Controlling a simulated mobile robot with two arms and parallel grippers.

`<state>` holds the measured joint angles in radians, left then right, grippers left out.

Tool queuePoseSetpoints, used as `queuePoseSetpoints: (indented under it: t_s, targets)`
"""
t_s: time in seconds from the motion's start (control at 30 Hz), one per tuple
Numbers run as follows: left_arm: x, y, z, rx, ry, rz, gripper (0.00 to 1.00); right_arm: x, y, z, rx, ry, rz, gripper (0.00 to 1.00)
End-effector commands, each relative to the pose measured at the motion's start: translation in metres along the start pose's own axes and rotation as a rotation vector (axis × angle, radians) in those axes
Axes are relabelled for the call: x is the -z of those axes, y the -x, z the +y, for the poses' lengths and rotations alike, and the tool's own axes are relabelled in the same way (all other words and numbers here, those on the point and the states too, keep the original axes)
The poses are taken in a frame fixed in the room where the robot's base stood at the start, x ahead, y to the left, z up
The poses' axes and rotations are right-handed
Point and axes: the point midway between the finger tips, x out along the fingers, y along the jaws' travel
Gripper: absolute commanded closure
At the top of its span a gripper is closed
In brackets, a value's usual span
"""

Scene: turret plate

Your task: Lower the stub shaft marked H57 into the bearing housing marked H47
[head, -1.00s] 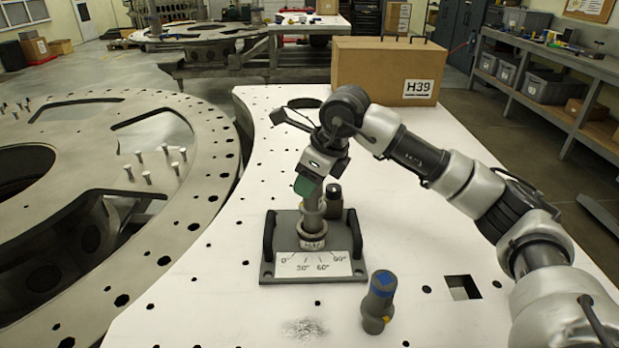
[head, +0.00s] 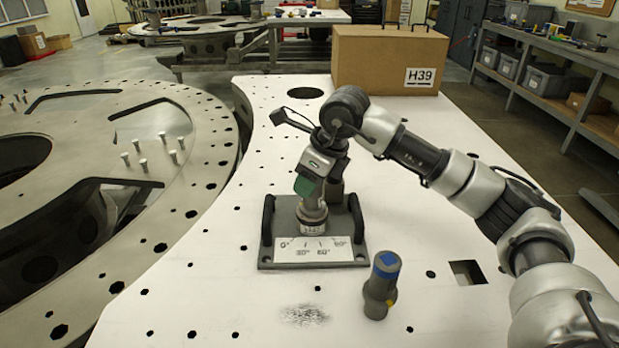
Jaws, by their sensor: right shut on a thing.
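My right gripper (head: 312,190) is shut on a grey metal stub shaft (head: 313,203), with the arm reaching in from the right. The shaft stands about upright over a round bearing housing (head: 312,227), and only a short stretch of it shows between fingers and housing. Its lower end is hidden, apparently inside the housing's mouth. The housing sits on a dark base plate (head: 264,262) with two upright handles and an angle scale in front. The small marking on the housing is too blurred to read, and no marking shows on the shaft. My left gripper is out of view.
A cardboard box marked H39 (head: 375,62) stands at the back. The table's left side is clear.

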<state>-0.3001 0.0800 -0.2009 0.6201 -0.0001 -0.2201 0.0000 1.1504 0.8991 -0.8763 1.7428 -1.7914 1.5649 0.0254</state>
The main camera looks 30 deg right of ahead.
Motion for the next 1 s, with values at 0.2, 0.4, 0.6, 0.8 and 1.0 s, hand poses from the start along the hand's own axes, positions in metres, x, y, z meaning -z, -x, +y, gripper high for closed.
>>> queuePoseSetpoints:
  t_s: [0.2,0.4,0.6,0.8,1.0]
  targets:
    - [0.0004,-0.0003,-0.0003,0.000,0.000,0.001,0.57,-0.0006,0.0009,-0.0003,0.002,0.000,-0.004,1.00]
    - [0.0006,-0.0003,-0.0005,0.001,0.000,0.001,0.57,-0.0006,0.0009,-0.0003,0.001,0.000,-0.004,1.00]
    - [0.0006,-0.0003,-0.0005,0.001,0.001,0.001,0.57,-0.0005,0.0007,-0.0002,0.001,0.000,-0.003,0.42]
    - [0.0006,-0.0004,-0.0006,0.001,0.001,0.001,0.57,-0.0001,0.0000,-0.0001,0.001,0.000,-0.001,0.29]
    - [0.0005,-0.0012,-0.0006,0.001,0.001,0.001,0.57,0.0007,0.0009,-0.0001,0.000,0.000,0.001,0.29]
